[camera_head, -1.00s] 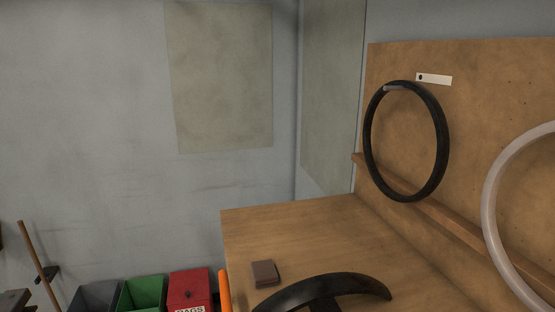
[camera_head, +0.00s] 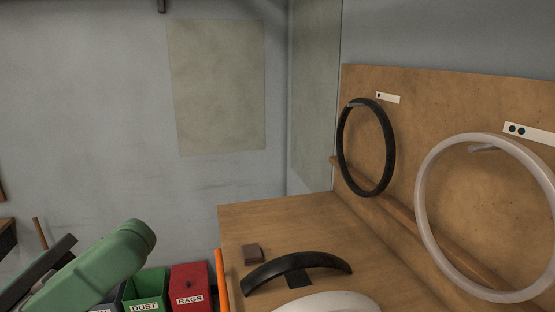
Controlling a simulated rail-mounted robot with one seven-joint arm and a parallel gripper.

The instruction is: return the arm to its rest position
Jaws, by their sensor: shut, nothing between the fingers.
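A green, rounded link of my arm (camera_head: 108,262) shows at the lower left, with a dark part beside it at the picture's edge. It stands in front of the bins and hides part of them. My gripper is not in view, so its fingers and its place cannot be seen.
A black ring (camera_head: 390,150) and a pale ring (camera_head: 423,200) hang on the backboard. A green bin (camera_head: 147,285) and a red bin (camera_head: 190,283) stand left of the bench.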

